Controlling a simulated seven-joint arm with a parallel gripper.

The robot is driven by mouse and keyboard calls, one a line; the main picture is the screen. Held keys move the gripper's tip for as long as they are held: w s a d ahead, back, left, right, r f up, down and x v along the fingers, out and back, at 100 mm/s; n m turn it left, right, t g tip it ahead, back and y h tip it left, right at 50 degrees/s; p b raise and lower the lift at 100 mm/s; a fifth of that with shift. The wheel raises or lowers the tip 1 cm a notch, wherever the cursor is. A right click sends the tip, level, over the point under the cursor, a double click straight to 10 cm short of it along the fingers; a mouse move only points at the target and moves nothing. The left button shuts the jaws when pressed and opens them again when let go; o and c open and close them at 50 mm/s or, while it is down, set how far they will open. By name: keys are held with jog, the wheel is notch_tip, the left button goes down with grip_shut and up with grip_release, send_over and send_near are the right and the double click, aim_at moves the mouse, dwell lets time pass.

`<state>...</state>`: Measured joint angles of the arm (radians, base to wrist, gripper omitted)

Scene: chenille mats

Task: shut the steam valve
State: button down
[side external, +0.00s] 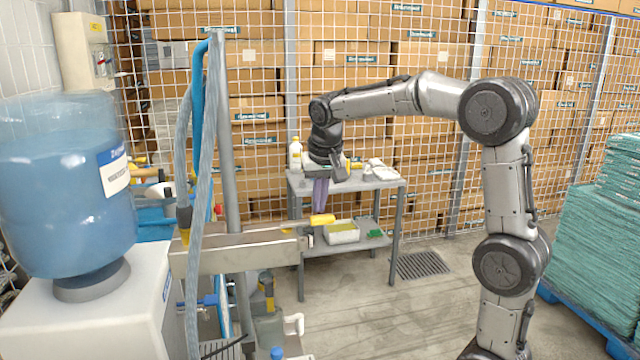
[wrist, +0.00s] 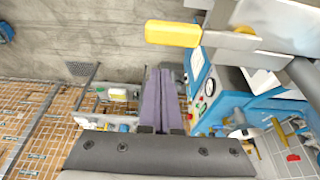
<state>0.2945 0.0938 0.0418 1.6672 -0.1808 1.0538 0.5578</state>
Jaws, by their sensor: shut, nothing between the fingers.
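A yellow grip (side external: 322,220) sits at the end of a lever on a metal bracket (side external: 240,253) beside the upright pipes. I take it to be the steam valve's handle; the valve body is not clear to me. The handle points to the right, roughly level. It also shows at the top of the wrist view (wrist: 172,33). My gripper (side external: 320,205) points down with its purple fingers closed together and empty. The fingertips appear just above the yellow grip in the side view. In the wrist view the fingers (wrist: 158,70) end short of it, with a gap between.
A grey metal table (side external: 345,184) with bottles and cloths stands behind the gripper, with a white tray (side external: 341,236) on its lower shelf. Hoses and a pipe (side external: 228,130) rise left of the handle. A blue water bottle (side external: 65,190) stands front left.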

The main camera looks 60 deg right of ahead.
aim_at(327, 216)
jog(key=shift+s+a+r, duration=0.2)
jog(key=shift+s+a, duration=0.95)
jog(key=shift+s+a+m, duration=0.3)
jog(key=shift+s+m, duration=0.05)
jog(key=shift+m, duration=0.25)
jog(key=shift+s+a+m+g+h, duration=0.35)
jog(key=shift+s+a+m, duration=0.2)
jog(key=shift+m, duration=0.55)
jog(key=a+m, duration=0.1)
jog(key=s+a+m+g, duration=0.1)
jog(key=m, duration=0.1)
jog(key=shift+s+a+m, duration=0.15)
jog(key=shift+m, duration=0.15)
jog(key=a+m, duration=0.1)
jog(key=a+m+g, duration=0.1)
jog(key=m, duration=0.1)
jog(key=a+m, duration=0.1)
jog(key=shift+s+a+g, duration=0.1)
jog(key=shift+s+g, duration=0.2)
jog(key=shift+g, duration=0.05)
jog(key=shift+w+a+m+g, duration=0.2)
jog(key=shift+a+m, duration=0.5)
jog(key=shift+w+a+m+g, duration=0.2)
jog(key=shift+w+a+m, duration=0.05)
jog(key=shift+a+m, duration=0.5)
jog(key=shift+w+a+m+g, duration=0.2)
jog(key=shift+a+m, duration=0.45)
jog(key=shift+a, duration=0.15)
